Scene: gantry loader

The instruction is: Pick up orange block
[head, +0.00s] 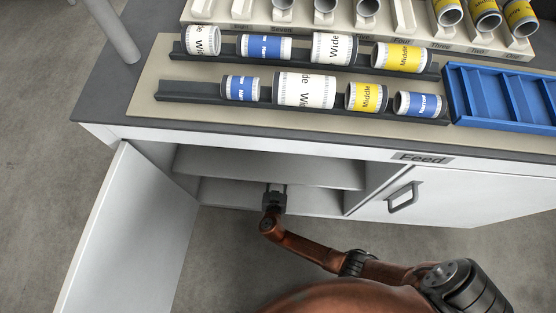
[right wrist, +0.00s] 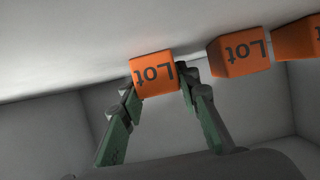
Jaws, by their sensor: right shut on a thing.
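An orange block (right wrist: 154,75) marked "Lot" sits between the fingertips of my right gripper (right wrist: 157,90) in the right wrist view. The gripper is shut on it. Two more orange blocks are beside it to the right, a middle one (right wrist: 239,53) and one cut off by the picture edge (right wrist: 300,38). In the head view my right gripper (head: 275,190) reaches into the open cabinet (head: 235,164) under the table. The orange blocks are hidden in that view. My left gripper is not in view.
The white cabinet door (head: 130,230) stands open on the left. A closed door with a handle (head: 403,197) is on the right, under the "Feed" label. On the table are dark racks (head: 205,93) with several labelled rolls and a blue tray (head: 500,95).

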